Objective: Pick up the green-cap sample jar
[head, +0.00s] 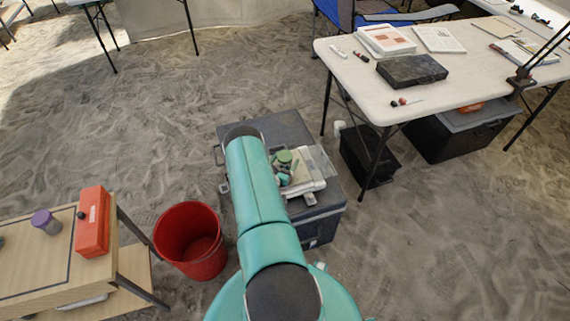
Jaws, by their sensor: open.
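A green round cap (285,157), seen from above, shows just right of my teal arm, over the dark grey case; it looks like the top of the green-cap sample jar. The jar's body is mostly hidden below it. Smaller green and pale items (283,179) lie close by, too small to tell apart. My arm reaches forward over the case and hides part of its top. I cannot make out my gripper; it seems hidden behind the arm.
The dark grey case (265,124) carries a white tray-like item (311,187). A red bucket (190,240) stands to its left. A wooden table (30,262) holds a purple-cap jar (46,221) and an orange box (92,222). A white table (350,75) stands at right. Sand is open at far left.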

